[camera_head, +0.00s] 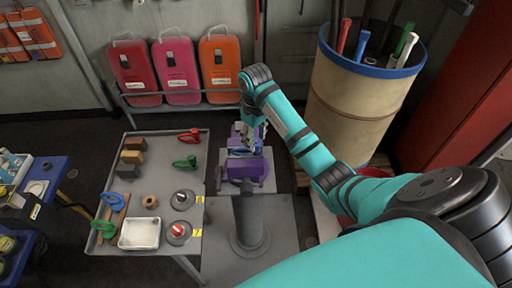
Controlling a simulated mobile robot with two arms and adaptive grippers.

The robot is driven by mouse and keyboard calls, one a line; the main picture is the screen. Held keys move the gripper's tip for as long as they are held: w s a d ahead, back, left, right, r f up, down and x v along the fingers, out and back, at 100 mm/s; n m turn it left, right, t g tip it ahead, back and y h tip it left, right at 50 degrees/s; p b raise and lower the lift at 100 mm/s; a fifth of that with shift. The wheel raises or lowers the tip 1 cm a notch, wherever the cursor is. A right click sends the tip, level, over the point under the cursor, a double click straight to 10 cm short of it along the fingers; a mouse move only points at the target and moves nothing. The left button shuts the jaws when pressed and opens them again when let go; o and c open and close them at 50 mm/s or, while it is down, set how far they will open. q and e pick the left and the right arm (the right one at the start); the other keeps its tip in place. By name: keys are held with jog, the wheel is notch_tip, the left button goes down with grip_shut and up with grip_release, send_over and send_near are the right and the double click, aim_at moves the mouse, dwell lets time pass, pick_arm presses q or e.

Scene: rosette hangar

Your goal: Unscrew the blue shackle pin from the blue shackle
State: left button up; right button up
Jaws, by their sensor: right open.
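A blue item, which looks like the blue shackle (240,151), sits at the purple vise (249,170) near the centre of the head view. My right gripper (248,143) is right above it, pointing down, with its fingers open. The fingers cover part of the blue item, so I cannot make out its pin or tell whether a finger touches it. Another blue ring-shaped piece (110,199) lies at the left of the grey table. My left gripper is not in view.
The grey table (150,187) holds red (190,135) and green (185,161) shackle-like pieces, blocks, a white tray (139,234) and round weights. A grey post (248,220) stands in front of the vise. A large barrel (350,110) stands close to my right arm.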

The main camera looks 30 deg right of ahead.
jog(key=shift+f+b, duration=0.45)
jog(key=shift+f, duration=0.5)
grip_shut()
jog(key=shift+d+r+n, duration=0.1)
jog(key=shift+r+n, duration=0.05)
jog(key=shift+n, duration=0.45)
jog(key=shift+n+p, duration=0.35)
jog(key=shift+n, duration=0.55)
jog(key=n, duration=0.6)
jog(key=shift+n, duration=0.3)
